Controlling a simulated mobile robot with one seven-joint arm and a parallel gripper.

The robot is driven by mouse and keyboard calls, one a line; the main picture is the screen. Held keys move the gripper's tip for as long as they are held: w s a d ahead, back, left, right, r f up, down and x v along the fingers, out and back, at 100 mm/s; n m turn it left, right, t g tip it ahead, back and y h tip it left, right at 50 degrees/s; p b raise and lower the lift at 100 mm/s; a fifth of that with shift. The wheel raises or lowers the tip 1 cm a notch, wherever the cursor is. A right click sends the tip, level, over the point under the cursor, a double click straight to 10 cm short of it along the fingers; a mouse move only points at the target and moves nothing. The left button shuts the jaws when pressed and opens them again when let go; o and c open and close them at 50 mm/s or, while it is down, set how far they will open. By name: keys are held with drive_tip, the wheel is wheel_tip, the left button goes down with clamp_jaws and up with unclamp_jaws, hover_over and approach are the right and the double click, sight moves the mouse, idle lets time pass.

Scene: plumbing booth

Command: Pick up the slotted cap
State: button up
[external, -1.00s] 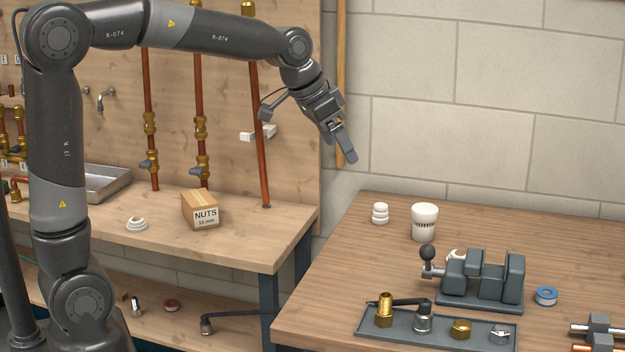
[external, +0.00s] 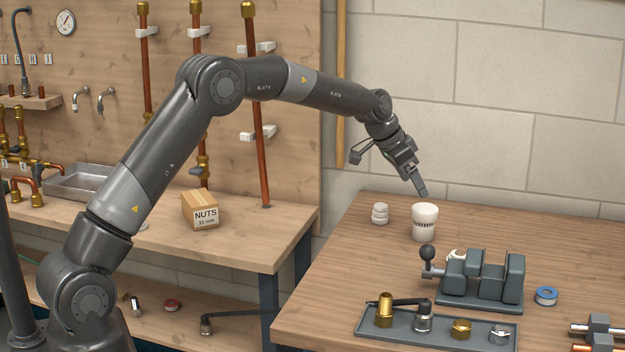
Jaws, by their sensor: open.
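A white cylindrical piece with a row of dark slots round its middle (external: 424,224), which looks like the slotted cap, stands upright on the right-hand wooden bench. My gripper (external: 420,189) points down at a slant just above it in the picture. The fingers overlap from this side, but the gripper is open and holds nothing visible. The exact gap between fingertips and cap is hard to tell from this one view.
A smaller white stepped piece (external: 380,214) stands just left of the slotted one. A grey vise (external: 482,280) with a ball-ended handle is in front, near a grey tray (external: 400,333) of brass and steel fittings. A blue tape roll (external: 545,296) lies to the right.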

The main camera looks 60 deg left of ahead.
sight(425, 206)
drive_tip(key=x, duration=0.5)
drive_tip(key=shift+w+f, duration=0.1)
drive_tip(key=shift+f, duration=0.1)
drive_tip(key=shift+d+x, duration=0.1)
drive_tip(key=shift+x, duration=1.25)
drive_tip(key=shift+d+x, duration=0.15)
drive_tip(key=shift+x, duration=1.15)
drive_tip(key=shift+c, duration=0.3)
drive_tip(key=c, duration=1.1)
